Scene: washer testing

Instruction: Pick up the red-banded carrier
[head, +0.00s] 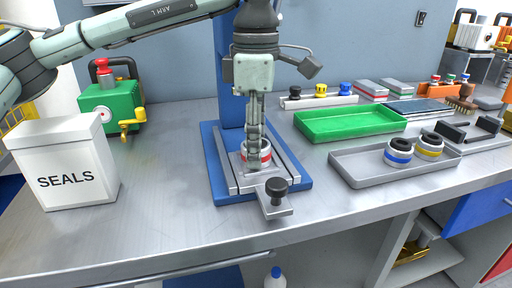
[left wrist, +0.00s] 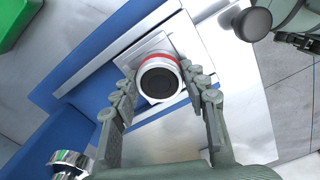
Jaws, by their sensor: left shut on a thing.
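The red-banded carrier (head: 257,150) is a white ring-shaped piece with a red band, upright on the metal plate of the blue fixture (head: 303,187). My left gripper (head: 254,158) points down at it and is shut on it, hiding part of its front. In the left wrist view the carrier (left wrist: 160,76) shows its dark round top between the two fingers of my left gripper (left wrist: 165,92). A pale green part of my right arm, with dark gripper links (left wrist: 302,40), shows at the top right edge there; its jaws cannot be made out.
A black knob (head: 276,188) stands on the fixture's front. To the right are a green tray (head: 350,137) and a grey tray (head: 365,180) holding blue- and yellow-banded carriers. A white SEALS box (head: 67,185) and a green machine (head: 122,100) stand left. The front bench is mostly clear.

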